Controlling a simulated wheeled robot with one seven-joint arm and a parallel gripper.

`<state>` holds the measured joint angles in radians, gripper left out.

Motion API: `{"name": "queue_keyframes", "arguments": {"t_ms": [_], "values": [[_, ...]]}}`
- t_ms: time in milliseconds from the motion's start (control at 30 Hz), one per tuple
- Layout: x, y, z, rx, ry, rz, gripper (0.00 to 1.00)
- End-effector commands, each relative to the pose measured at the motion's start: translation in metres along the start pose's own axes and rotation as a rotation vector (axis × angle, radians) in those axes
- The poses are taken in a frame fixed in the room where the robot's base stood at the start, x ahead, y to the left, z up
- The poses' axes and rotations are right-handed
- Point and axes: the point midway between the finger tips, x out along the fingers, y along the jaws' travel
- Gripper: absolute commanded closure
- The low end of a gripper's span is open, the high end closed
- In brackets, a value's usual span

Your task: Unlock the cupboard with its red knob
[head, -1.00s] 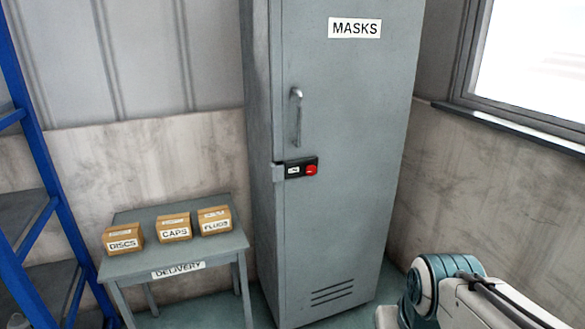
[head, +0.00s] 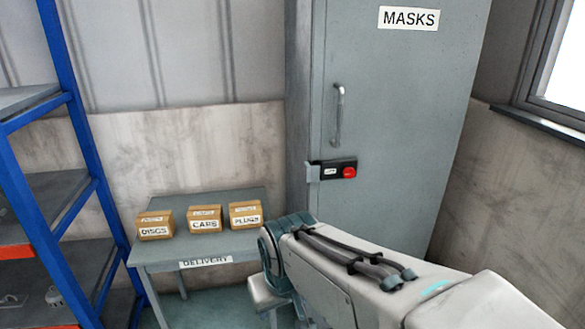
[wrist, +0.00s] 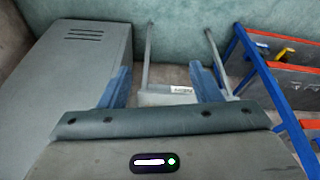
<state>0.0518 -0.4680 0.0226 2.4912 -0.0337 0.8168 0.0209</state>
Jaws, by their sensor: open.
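The grey cupboard (head: 400,130) stands tall at the right of the head view, labelled MASKS, with its door shut. A dark lock box (head: 322,176) with a small white label sits at the door's left edge, and its round red knob (head: 349,172) is at its right end. A vertical handle (head: 339,115) is above it. The cupboard (wrist: 80,70) also shows at the left of the wrist view, but the knob does not. My gripper (wrist: 160,86) is open and empty there, apart from the cupboard. In the head view only my arm shows, covering the cupboard's bottom.
A grey DELIVERY table (head: 160,252) with DISCS (head: 155,226), CAPS (head: 204,219) and PLUGS (head: 245,215) boxes stands left of the cupboard. A blue-framed shelf (head: 75,150) is at far left. A window (head: 565,65) is at right.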

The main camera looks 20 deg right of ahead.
Motion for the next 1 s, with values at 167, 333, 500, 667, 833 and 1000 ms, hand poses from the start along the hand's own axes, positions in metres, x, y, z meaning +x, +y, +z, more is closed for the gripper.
{"name": "queue_keyframes", "arguments": {"t_ms": [167,333,500,667,833,1000], "values": [[0.024,0.045,-0.062,0.027,0.128,0.111,0.42],[0.053,0.099,-0.127,0.018,0.290,0.188,0.42],[0.081,0.155,-0.176,0.009,0.463,0.207,0.42],[0.103,0.210,-0.206,0.020,0.645,0.196,0.42],[0.110,0.270,-0.220,0.067,0.876,0.168,0.42],[0.101,0.318,-0.218,0.118,1.094,0.150,0.42]]}}
